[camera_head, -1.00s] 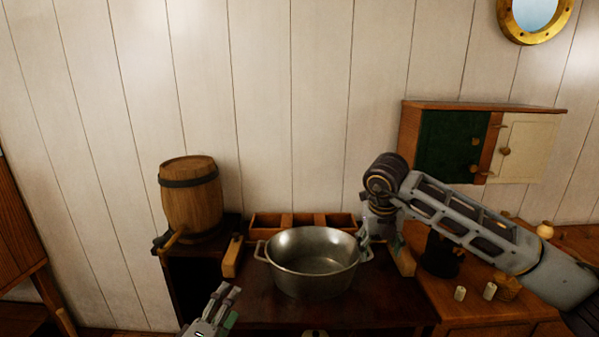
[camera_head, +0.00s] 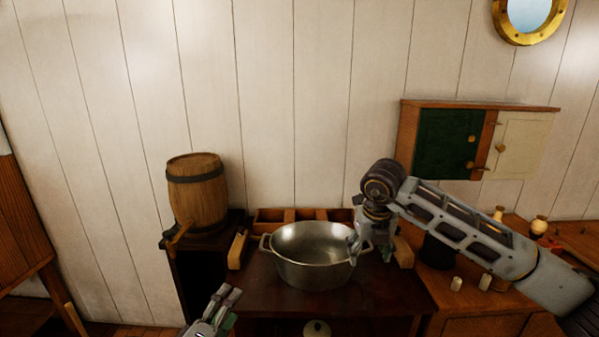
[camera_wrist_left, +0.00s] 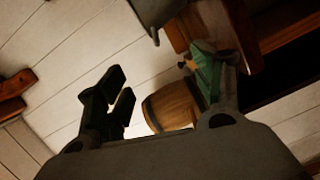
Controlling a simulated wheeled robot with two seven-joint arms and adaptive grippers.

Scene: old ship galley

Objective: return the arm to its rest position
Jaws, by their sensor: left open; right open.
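My left gripper (camera_head: 227,292) shows at the bottom of the head view, low in front of the dark table. It is open and empty. In the left wrist view its spread fingers (camera_wrist_left: 165,82) have nothing held between them; a barrel shows behind. My right arm comes in from the right, and my right gripper (camera_head: 355,243) points down at the right side of a metal pot (camera_head: 300,275). It overlaps the pot's right rim and handle area; whether it touches the pot is unclear. The right fingers are small and partly hidden.
The pot stands on the dark table (camera_head: 385,292), before a wooden divided box (camera_head: 270,215). A wooden barrel (camera_head: 197,195) with a tap stands left. Right are a counter (camera_head: 450,325) with small jars and a wall cabinet (camera_head: 445,145). Space above the left gripper looks clear.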

